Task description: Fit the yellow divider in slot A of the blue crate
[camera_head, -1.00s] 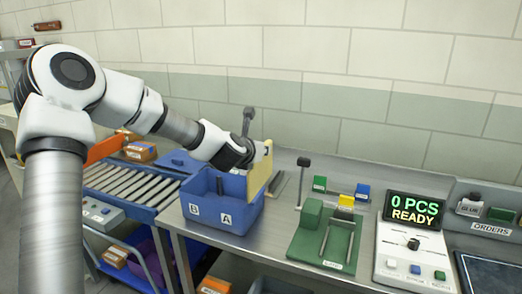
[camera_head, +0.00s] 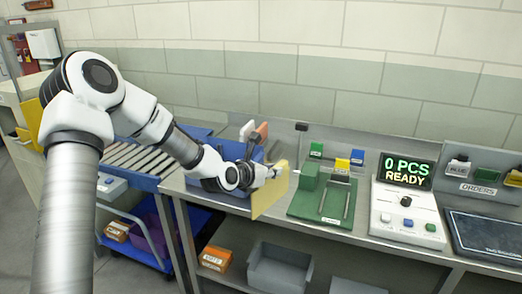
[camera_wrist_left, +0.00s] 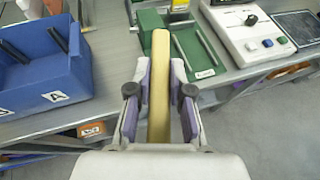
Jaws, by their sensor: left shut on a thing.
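The yellow divider (camera_head: 268,192) is a flat upright panel, held in front and to the right of the blue crate (camera_head: 232,151). My left gripper (camera_head: 277,173) is shut on it. In the left wrist view the divider (camera_wrist_left: 160,85) stands edge-on between the purple-lined fingers, clear of the crate (camera_wrist_left: 28,94) at left. The crate's front wall carries a label A (camera_wrist_left: 55,96) and, to its left, a partly cut-off label. Dark bars show along the crate's inside. My arm hides much of the crate in the head view. My right gripper is not in view.
A green fixture (camera_head: 310,203) stands on the bench just right of the divider. Farther right are a control box (camera_head: 407,215) and a display reading 0 PCS READY (camera_head: 408,171). A roller conveyor (camera_head: 135,157) lies left. A grey bin (camera_head: 280,268) sits below the bench.

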